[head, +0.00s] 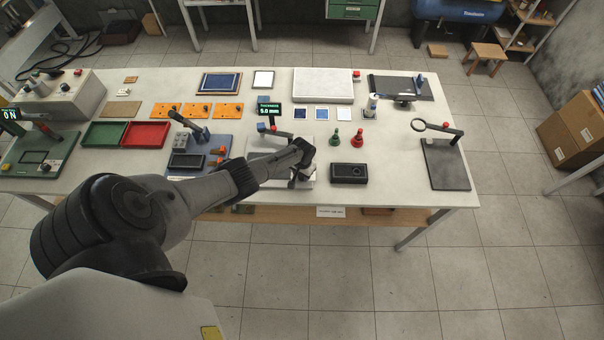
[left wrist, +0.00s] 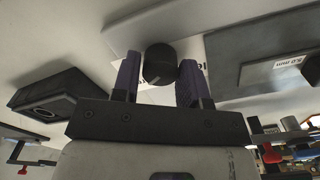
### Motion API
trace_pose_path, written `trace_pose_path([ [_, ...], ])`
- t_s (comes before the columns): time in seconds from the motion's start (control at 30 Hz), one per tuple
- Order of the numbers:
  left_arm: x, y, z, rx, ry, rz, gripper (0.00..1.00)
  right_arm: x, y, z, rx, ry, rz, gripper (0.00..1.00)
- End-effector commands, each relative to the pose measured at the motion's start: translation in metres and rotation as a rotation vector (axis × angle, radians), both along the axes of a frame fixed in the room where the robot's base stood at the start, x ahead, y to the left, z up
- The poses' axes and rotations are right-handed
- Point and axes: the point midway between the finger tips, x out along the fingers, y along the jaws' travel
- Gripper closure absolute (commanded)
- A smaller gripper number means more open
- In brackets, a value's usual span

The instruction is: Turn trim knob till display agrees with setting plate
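The dark trim knob (left wrist: 160,64) is a short black cylinder on the pale surface of a device in the left wrist view. My left gripper (left wrist: 159,80) is open, with one purple-padded finger on each side of the knob. A narrow gap shows at the left finger; contact at the right finger cannot be told. In the head view, my left gripper (head: 300,177) is at the front of the pale device, and its wrist hides the knob. The small display (head: 269,109) seems to read 5.0 mm. A white setting plate (left wrist: 290,62) ends in "mm"; its first digit is unclear.
A black box (head: 349,173) stands right of my left gripper, and a magnifier stand (head: 445,165) is farther right. Green and red stamp-like pieces (head: 357,138) stand behind the black box. A blue fixture (head: 199,155) is left of the device.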

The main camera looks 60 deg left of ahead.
Motion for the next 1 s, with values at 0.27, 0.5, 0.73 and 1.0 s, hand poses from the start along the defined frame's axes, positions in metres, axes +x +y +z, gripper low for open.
trace_pose_path([
  [0.27, 0.000, 0.000, 0.000, 0.000, 0.001, 0.000, 0.40, 0.000, 0.001, 0.000, 0.003, 0.000, -0.002, 0.57],
  [0.5, -0.001, 0.000, 0.003, 0.000, 0.002, 0.000, 0.40, 0.000, 0.002, 0.002, 0.008, 0.000, -0.006, 0.57],
  [0.73, -0.001, 0.001, 0.034, 0.001, 0.000, -0.002, 0.40, 0.000, 0.003, 0.019, 0.011, 0.001, -0.007, 0.57],
  [1.0, 0.000, 0.001, 0.080, 0.001, -0.002, -0.002, 0.40, 0.000, 0.003, 0.029, 0.010, -0.001, -0.006, 0.57],
])
